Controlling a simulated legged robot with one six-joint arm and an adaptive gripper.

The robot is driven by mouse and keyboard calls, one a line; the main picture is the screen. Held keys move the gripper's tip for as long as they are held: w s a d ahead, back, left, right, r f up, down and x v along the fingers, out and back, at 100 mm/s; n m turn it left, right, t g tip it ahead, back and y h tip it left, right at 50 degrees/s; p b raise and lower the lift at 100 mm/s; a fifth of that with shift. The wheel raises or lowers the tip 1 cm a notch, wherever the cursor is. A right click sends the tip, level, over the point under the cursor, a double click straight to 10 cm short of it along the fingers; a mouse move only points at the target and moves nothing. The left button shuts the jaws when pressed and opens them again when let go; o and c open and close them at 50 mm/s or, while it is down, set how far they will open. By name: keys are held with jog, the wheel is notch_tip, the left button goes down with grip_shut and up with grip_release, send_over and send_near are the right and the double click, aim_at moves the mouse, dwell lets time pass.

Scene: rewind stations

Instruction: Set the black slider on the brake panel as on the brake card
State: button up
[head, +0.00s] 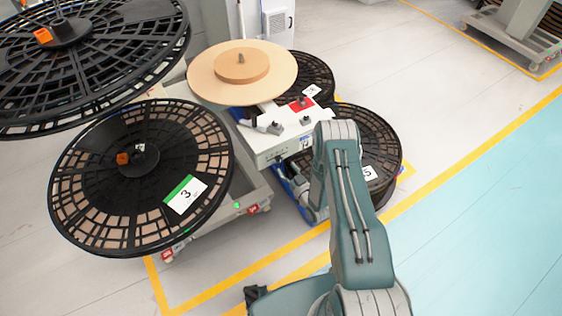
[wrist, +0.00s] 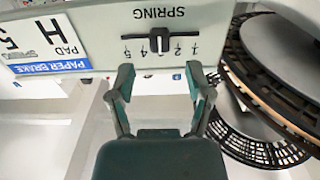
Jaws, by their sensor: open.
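The brake panel (wrist: 110,25) fills the top of the wrist view, upside down. It bears the word SPRING and a numbered scale. The black slider (wrist: 160,38) stands near the middle of that scale, its knob pointing at me. The brake card (wrist: 45,40), with a blue PAPER BRAKE band, is left of the scale. I read PAD, H and 5 on it; it is cut off at the edge. My gripper (wrist: 160,80) is open and empty, its fingers either side of the slider's line, short of it.
In the head view the white brake box (head: 278,150) stands among black reels, with a wooden disc (head: 242,70) behind. A large reel marked 3 (head: 140,180) lies left, and a reel marked 5 (head: 370,150) right.

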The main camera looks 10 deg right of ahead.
aim_at(281, 160)
jog(key=shift+x, duration=2.3)
grip_shut()
jog(key=shift+d, duration=0.1)
